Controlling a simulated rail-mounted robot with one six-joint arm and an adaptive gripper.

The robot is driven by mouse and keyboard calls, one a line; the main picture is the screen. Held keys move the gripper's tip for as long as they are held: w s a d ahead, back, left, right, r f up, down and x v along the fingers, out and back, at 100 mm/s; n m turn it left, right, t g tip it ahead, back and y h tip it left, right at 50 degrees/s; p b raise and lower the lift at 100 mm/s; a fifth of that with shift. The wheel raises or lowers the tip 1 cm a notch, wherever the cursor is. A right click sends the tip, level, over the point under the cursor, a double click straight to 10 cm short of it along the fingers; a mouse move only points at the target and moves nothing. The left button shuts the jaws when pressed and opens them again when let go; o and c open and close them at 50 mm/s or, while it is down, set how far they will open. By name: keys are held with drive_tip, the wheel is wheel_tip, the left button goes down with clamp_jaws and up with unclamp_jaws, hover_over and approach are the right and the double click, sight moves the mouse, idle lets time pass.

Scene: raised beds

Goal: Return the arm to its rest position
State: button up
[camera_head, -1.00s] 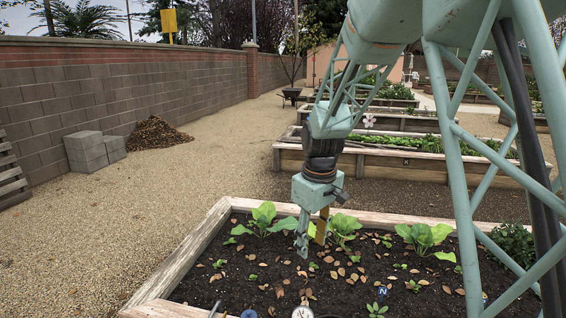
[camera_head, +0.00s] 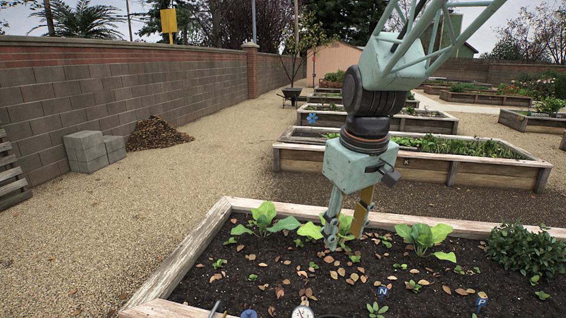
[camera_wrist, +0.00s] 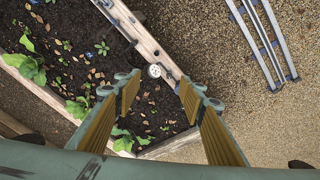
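My gripper (camera_head: 346,232) hangs at the end of my arm above the nearest raised bed (camera_head: 190,250) in the head view. Its fingers point down and overlap leafy plants in the picture. In the wrist view my gripper (camera_wrist: 160,86) has its two yellow-padded fingers wide apart. Nothing is held between them; soil, the bed's wooden edge and a round white gauge (camera_wrist: 154,71) show through the gap, well below. My arm reaches in from the upper right of the head view.
The bed holds leafy plants (camera_head: 424,236), fallen leaves, small blue markers (camera_head: 382,292) and a gauge (camera_head: 302,312) at its near edge. More raised beds (camera_head: 420,165) stand behind. A block wall (camera_head: 120,95), grey blocks (camera_head: 86,150) and open gravel (camera_head: 90,230) lie left. Metal rails (camera_wrist: 262,38) show below.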

drive_tip(key=s+d+r+m, duration=0.2)
drive_tip(key=s, duration=0.8)
drive_tip(key=s+d+r+m+t, duration=0.1)
drive_tip(key=s+d+r+m, duration=0.1)
drive_tip(key=s, duration=0.9)
drive_tip(key=s+d+r+m, duration=0.1)
drive_tip(key=s+d+r, duration=0.1)
drive_tip(key=s, duration=0.9)
drive_tip(key=shift+s+d+r+m+t, duration=0.2)
drive_tip(key=shift+d+r+m+t, duration=0.1)
drive_tip(key=shift+d+m, duration=0.1)
idle(2.1)
